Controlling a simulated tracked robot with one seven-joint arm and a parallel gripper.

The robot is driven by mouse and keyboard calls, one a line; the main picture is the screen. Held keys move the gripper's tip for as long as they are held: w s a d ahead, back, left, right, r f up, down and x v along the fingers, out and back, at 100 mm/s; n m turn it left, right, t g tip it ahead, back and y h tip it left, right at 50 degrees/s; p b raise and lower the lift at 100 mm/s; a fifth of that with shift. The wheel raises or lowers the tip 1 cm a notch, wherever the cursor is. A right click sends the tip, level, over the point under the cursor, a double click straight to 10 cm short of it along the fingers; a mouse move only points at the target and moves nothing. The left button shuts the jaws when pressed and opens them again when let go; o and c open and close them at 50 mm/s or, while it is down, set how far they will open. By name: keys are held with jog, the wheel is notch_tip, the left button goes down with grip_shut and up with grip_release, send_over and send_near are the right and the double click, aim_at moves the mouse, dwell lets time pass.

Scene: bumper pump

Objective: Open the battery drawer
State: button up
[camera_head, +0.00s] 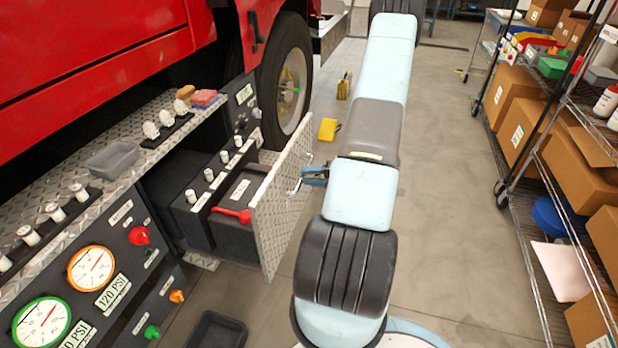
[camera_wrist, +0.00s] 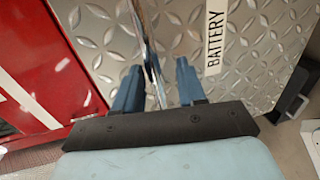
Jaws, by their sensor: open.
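The battery drawer (camera_head: 282,210) stands pulled out from the pump panel, its diamond-plate front facing right in the head view. Black batteries (camera_head: 233,222) and a red lever (camera_head: 232,215) show inside it. The drawer front (camera_wrist: 100,35) fills much of the wrist view, with a white "BATTERY" label (camera_wrist: 215,37). A metal bar handle (camera_head: 298,183) is on the front. My gripper (camera_head: 308,176) is open at the handle. In the wrist view the handle (camera_wrist: 150,60) passes between the two blue fingers of my gripper (camera_wrist: 157,72), with gaps visible; contact cannot be told.
A red truck (camera_head: 100,55) with a large wheel (camera_head: 290,85) stands behind the panel. Yellow wheel chocks (camera_head: 328,129) lie on the floor. A shelf rack with boxes (camera_head: 570,160) lines the right. Bare floor lies between my arm and the rack.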

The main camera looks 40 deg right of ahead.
jog(key=v, duration=1.3)
jog(key=shift+s+d, duration=0.15)
jog(key=shift+s, duration=0.05)
jog(key=w+a+r+n+g, duration=0.2)
jog(key=a+r+n+g, duration=0.4)
jog(key=a+r+n, duration=0.45)
jog(key=w+a+r+n+g, duration=0.2)
jog(key=a+r+n+g, duration=0.3)
jog(key=a+r+n, duration=0.6)
jog(key=s+a+r+n+t+h, duration=0.2)
jog(key=s+a+r+n+h, duration=0.2)
jog(key=r+n, duration=0.4)
jog(key=s+a+r+n+t+h, duration=0.2)
jog(key=s+a+r+n+h, duration=0.3)
jog(key=n, duration=1.2)
jog(key=shift+s+a+r, duration=0.6)
jog(key=shift+s+r, duration=0.1)
jog(key=shift+r, duration=1.05)
jog(key=shift+c, duration=0.2)
